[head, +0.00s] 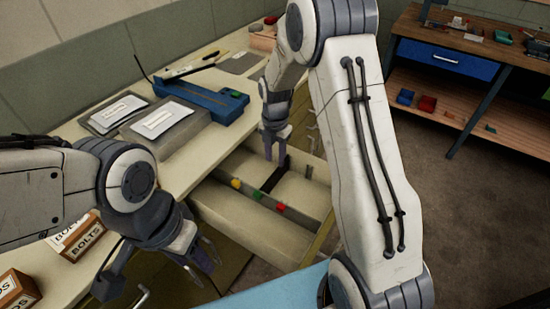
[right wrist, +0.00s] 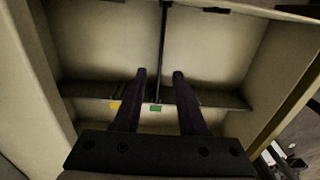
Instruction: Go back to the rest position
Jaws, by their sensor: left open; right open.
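My right gripper (head: 274,157) points down over the open drawer (head: 240,222) in the workbench. In the right wrist view its two fingers (right wrist: 160,76) are apart with nothing between them, above the drawer's inner dividers (right wrist: 163,45). I cannot tell how far the fingertips are from the drawer floor. My left gripper (head: 205,266) is at the lower left, in front of the bench edge. Its fingers are apart and I see nothing held in them.
Bolt boxes (head: 78,238) stand on the bench (head: 50,262) near my left arm. Grey cases (head: 165,122) and a blue tool (head: 200,100) lie farther back. The drawer carries small coloured tabs. A second bench (head: 480,95) stands at the upper right, with open floor before it.

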